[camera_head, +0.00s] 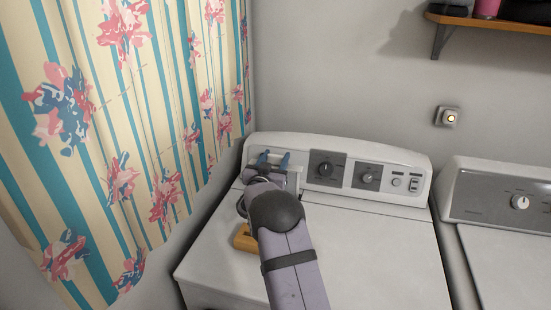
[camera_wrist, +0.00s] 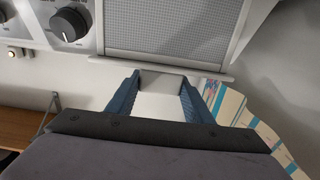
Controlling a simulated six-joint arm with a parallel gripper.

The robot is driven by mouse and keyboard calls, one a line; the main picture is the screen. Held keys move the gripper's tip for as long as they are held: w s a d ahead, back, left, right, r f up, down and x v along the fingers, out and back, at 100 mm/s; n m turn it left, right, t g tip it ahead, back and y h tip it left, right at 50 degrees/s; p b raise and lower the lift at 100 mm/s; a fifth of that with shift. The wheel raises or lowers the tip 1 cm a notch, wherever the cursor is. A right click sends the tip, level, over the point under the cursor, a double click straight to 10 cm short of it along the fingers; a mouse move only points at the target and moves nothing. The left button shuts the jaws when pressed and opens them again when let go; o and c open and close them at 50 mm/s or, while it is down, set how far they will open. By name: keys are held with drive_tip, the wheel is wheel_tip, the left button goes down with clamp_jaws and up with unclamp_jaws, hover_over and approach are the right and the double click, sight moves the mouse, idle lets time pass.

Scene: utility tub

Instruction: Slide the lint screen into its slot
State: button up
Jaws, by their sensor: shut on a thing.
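The lint screen (camera_wrist: 170,28), a grey mesh panel in a pale frame, fills the top of the wrist view. Its lower edge lies at my gripper (camera_wrist: 160,76), whose two blue fingers are shut on the screen's end. In the head view my gripper (camera_head: 273,159) is at the left end of the dryer's (camera_head: 365,235) control panel. My arm hides most of the screen there. I cannot see the slot or tell whether the screen is in it.
Dark control knobs (camera_head: 326,169) are to the right of my gripper. An orange-brown block (camera_head: 243,238) lies on the dryer top, partly behind my arm. A striped floral curtain (camera_head: 130,120) hangs close on the left. A second machine (camera_head: 505,215) stands at right, below a wall shelf (camera_head: 490,20).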

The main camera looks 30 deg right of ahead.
drive_tip(key=shift+f+b, duration=1.9)
drive_tip(key=shift+f, duration=0.55)
drive_tip(key=o, duration=1.1)
drive_tip(key=shift+f, duration=0.1)
wheel_tip(320, 180, up, 10)
drive_tip(key=shift+r+b, duration=0.25)
drive_tip(key=shift+b, duration=0.25)
